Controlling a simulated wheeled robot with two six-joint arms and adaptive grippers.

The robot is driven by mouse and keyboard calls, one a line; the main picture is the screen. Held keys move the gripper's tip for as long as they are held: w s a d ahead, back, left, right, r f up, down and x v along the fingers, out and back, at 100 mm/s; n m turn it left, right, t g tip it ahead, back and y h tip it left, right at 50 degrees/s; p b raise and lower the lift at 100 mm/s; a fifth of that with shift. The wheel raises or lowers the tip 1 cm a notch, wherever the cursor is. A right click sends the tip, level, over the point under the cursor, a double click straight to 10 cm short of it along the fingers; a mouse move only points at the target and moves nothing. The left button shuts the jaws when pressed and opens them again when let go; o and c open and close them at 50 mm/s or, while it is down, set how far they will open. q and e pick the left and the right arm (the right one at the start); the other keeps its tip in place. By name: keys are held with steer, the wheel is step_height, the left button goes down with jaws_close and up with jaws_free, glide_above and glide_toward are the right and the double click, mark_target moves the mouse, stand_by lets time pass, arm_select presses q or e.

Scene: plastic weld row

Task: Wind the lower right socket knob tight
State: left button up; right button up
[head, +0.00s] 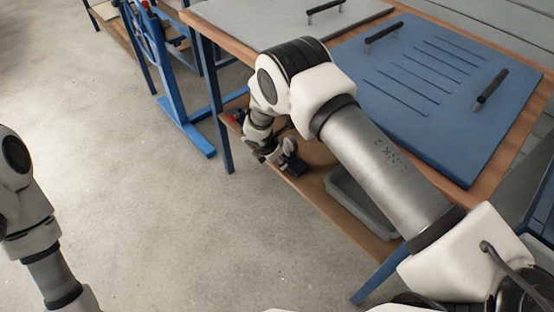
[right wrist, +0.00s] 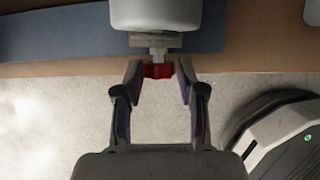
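In the right wrist view a red knob (right wrist: 158,71) sits on a short metal stem below a white rounded body (right wrist: 157,14). My right gripper (right wrist: 159,68) has its two fingertips on either side of the knob, apart, with a narrow gap seeming to show on each side. In the head view my right arm reaches down beside the workbench, and its wrist hides most of what is there. A small red spot (head: 238,117) shows there; I cannot tell whether it is the same knob. My left arm shows at the left edge, its gripper out of the picture.
The workbench carries a blue board (head: 440,75) with dark handles and slots, and a grey panel (head: 275,18) beyond it. A grey bin (head: 362,205) stands on the wooden lower shelf. A blue stand (head: 165,80) is at the back. The floor at the left is clear.

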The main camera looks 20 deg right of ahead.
jaws_close()
steer(key=shift+w+r+p, duration=0.15)
steer(key=shift+r+p, duration=0.05)
steer(key=shift+p, duration=0.35)
steer(key=shift+w+a+f+g+h, duration=0.1)
steer(key=shift+f+g+h, duration=0.15)
steer(key=shift+g, duration=0.35)
steer(key=g+b, duration=0.1)
steer(key=b, duration=0.3)
steer(key=f+n+g+h+b, duration=0.1)
steer(key=g+b, duration=0.1)
steer(key=b, duration=0.2)
steer(key=shift+w+a, duration=0.1)
steer(key=shift+w, duration=0.1)
steer(key=shift+r, duration=0.15)
steer(key=shift+r+g+h+b, duration=0.2)
steer(key=shift+g+h+b, duration=0.05)
steer(key=shift+g+b, duration=0.1)
steer(key=shift+r, duration=0.1)
